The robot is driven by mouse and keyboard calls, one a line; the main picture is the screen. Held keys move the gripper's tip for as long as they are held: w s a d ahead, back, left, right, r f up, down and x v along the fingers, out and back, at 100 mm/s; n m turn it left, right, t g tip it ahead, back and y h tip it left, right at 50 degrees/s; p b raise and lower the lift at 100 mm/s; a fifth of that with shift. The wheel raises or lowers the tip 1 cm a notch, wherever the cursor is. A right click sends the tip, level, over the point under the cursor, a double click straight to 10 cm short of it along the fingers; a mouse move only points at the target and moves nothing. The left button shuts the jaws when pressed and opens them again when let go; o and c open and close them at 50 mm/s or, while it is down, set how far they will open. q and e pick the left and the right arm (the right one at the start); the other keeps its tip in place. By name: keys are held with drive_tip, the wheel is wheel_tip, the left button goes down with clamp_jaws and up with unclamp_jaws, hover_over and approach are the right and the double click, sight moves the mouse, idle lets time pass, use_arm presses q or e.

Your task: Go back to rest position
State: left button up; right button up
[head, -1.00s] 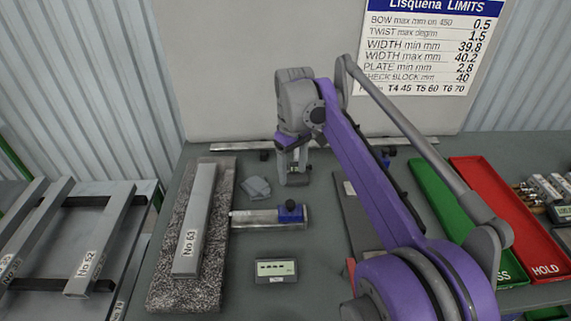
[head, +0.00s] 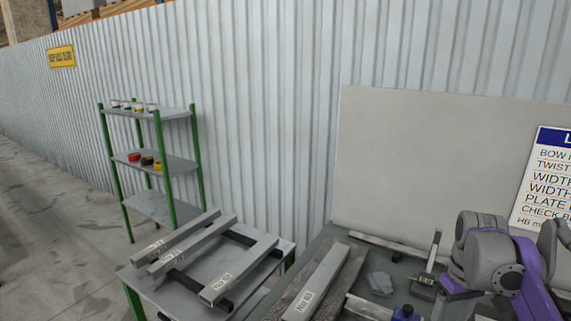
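My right arm's grey and purple wrist (head: 490,262) shows at the lower right of the head view, over the grey table. The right gripper hangs below it at the bottom edge, partly cut off. Its fingertips are not clear, so I cannot tell whether it is open or shut or holds anything. My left gripper is not in view.
A grey bar (head: 318,284) lies on a speckled block on the table. Near it are a grey cloth (head: 380,284) and an upright metal piece (head: 434,252). A side rack (head: 262,300) holds several labelled bars. A green-framed shelf (head: 160,206) stands by the corrugated wall.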

drive_tip(key=s+a+f+m+t, duration=0.1)
drive_tip(key=s+a+f+t, duration=0.4)
drive_tip(key=s+a+f, duration=1.1)
drive_tip(key=shift+s+a+f+t, duration=0.2)
drive_tip(key=shift+s+f+t, duration=0.15)
drive_tip(key=shift+s, duration=0.55)
idle(0.6)
